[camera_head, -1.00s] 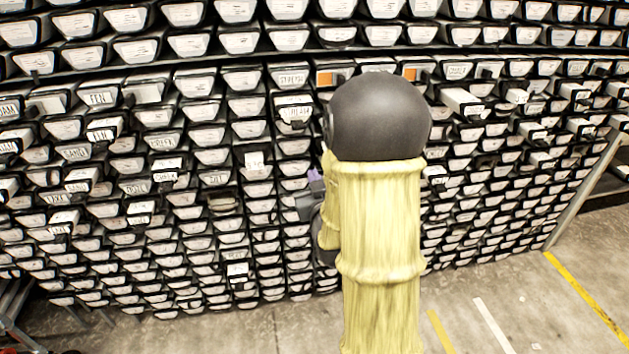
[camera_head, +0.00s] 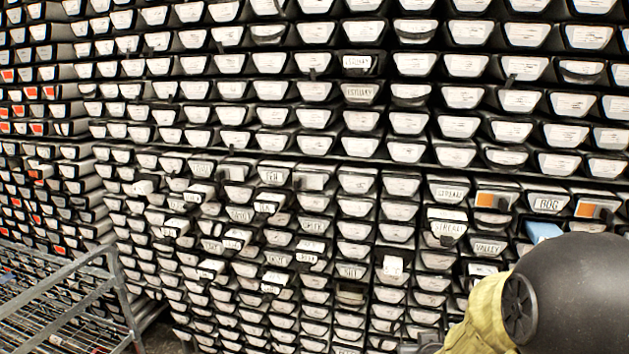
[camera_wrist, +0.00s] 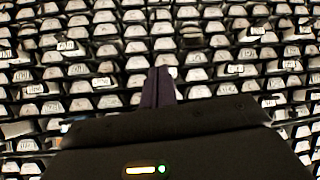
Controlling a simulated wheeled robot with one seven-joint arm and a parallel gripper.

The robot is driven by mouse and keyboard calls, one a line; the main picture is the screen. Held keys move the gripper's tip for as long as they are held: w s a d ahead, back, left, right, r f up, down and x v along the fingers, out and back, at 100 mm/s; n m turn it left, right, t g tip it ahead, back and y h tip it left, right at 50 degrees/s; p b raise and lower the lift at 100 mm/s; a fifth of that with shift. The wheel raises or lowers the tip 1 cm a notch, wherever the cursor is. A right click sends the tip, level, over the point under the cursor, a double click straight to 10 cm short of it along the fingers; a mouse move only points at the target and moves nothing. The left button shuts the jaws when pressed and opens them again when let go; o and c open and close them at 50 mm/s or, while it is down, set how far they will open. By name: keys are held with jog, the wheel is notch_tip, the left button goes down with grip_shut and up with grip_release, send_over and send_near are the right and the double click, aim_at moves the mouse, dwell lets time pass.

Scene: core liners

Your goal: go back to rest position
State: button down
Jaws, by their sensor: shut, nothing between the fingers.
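My gripper (camera_wrist: 158,84) shows at the bottom middle of the wrist view, its dark fingers together with nothing between them. It points toward the rack of core liners (camera_wrist: 80,103), and none of them is in its fingers. In the head view my arm, with a yellow sleeve and a dark rounded joint, fills the bottom right corner. The gripper's fingers cannot be made out there. The rack of core liners (camera_head: 380,183) fills most of the head view, with rows of white-labelled ends.
A grey metal cart (camera_head: 75,275) stands at the lower left. Some liners with orange labels (camera_head: 492,200) are at the right, near a pale blue piece (camera_head: 543,231). Several liner ends (camera_head: 203,193) stick out of the rack at centre left.

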jog(key=s+a+g, duration=0.3)
jog(key=s, duration=0.3)
jog(key=s+a+f+g+y, duration=0.1)
jog(key=s+a+g, duration=0.2)
jog(key=s, duration=0.3)
jog(key=shift+s+a+f+n+g+p, duration=0.15)
jog(key=shift+s+f+n+g+p, duration=0.15)
jog(key=shift+g, duration=0.3)
